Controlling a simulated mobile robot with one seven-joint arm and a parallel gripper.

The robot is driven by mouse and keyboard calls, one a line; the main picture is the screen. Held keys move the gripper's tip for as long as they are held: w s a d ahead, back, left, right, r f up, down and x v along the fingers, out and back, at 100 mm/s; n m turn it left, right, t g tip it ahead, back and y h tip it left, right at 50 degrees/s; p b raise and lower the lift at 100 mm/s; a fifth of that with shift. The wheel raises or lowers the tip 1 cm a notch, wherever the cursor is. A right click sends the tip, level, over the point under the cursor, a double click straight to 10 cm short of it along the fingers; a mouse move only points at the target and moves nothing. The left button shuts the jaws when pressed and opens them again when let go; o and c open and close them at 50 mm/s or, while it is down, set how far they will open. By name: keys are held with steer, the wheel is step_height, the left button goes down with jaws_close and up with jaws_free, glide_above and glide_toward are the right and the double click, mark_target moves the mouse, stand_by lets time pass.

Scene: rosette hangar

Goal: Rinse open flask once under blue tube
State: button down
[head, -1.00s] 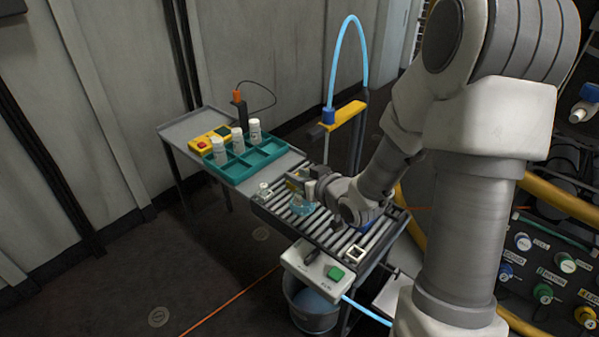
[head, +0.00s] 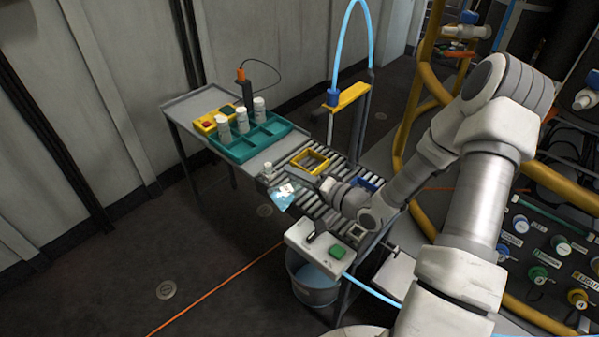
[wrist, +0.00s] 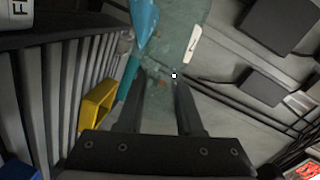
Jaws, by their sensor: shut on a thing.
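My gripper (head: 304,188) is shut on a clear glass flask (head: 283,198) with light blue liquid in it. The flask is held strongly tilted at the front-left edge of the roller bench. In the wrist view the flask (wrist: 165,62) is between the two dark fingers, with the blue liquid along its left side; its mouth is not clear. The blue tube (head: 347,45) arches down to a blue fitting (head: 333,97) on a yellow bracket (head: 353,95), behind and right of the flask. A small clear vessel with a pale top (head: 267,170) stands on the bench edge beside the flask.
A yellow square frame (head: 298,166) and a blue one lie on the rollers. A teal tray (head: 238,154) with white bottles stands at the back left. A control box with a green button (head: 338,251) is at the front, above a bucket (head: 315,292).

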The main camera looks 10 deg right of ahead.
steer(key=shift+a+f+m+y, duration=0.15)
steer(key=shift+m+y, duration=0.15)
steer(key=shift+m, duration=0.3)
steer(key=shift+r+m+t+p, duration=0.4)
steer(key=shift+r+m+p, duration=0.05)
steer(key=shift+m, duration=0.15)
steer(key=m+t, duration=0.1)
steer(key=m, duration=0.2)
steer(key=r+m+t+y, duration=0.1)
steer(key=m, duration=0.2)
steer(key=m+t, duration=0.1)
steer(key=m, duration=0.1)
steer(key=shift+r+m, duration=0.25)
steer(key=shift+m, duration=0.15)
